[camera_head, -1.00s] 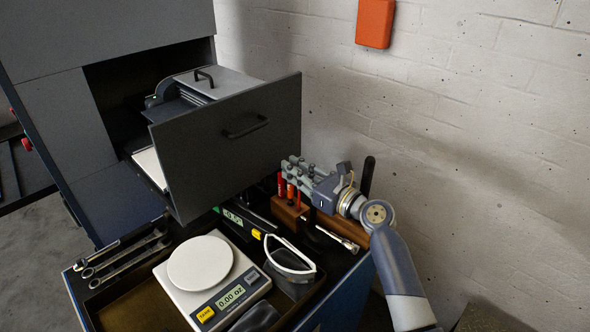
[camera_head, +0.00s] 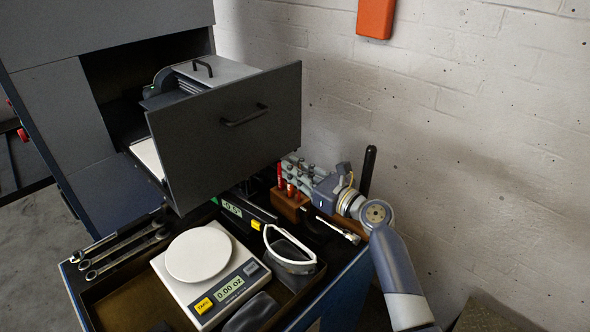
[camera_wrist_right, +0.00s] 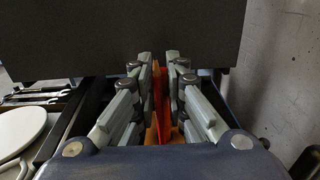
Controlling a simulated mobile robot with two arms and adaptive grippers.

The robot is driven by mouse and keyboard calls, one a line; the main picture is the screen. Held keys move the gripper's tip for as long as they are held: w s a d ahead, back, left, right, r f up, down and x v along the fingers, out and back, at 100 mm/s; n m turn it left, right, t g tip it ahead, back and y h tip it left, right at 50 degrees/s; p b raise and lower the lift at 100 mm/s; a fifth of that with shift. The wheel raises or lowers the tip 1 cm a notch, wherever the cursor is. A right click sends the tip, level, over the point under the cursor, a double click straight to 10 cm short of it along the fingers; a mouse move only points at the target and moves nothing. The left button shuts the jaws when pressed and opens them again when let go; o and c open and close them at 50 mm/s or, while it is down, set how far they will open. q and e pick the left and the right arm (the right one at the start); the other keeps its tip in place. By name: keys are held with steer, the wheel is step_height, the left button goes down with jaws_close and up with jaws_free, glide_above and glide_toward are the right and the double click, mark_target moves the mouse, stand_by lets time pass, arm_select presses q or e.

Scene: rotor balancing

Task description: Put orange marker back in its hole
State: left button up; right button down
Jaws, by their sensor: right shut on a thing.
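The marker's lower end is over or in the block; I cannot tell how deep. In the head view red and orange-red marker bodies (camera_head: 280,176) show at the block, partly covered by the gripper. Which of them is held is unclear there. My left gripper is not in view.
The open drawer (camera_head: 228,135) overhangs the bench close to the gripper. A white scale (camera_head: 176,284), safety glasses (camera_head: 290,250) and wrenches (camera_head: 125,253) lie on the bench. A black upright handle (camera_head: 368,172) stands right of the gripper, near the wall.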

steer(key=shift+f, duration=0.1)
steer(key=c, duration=1.5)
jaws_free()
steer(key=shift+c, duration=0.2)
steer(key=shift+s+d, duration=0.1)
steer(key=v, duration=1.1)
steer(key=shift+s+d, duration=0.25)
steer(key=shift+s, duration=0.05)
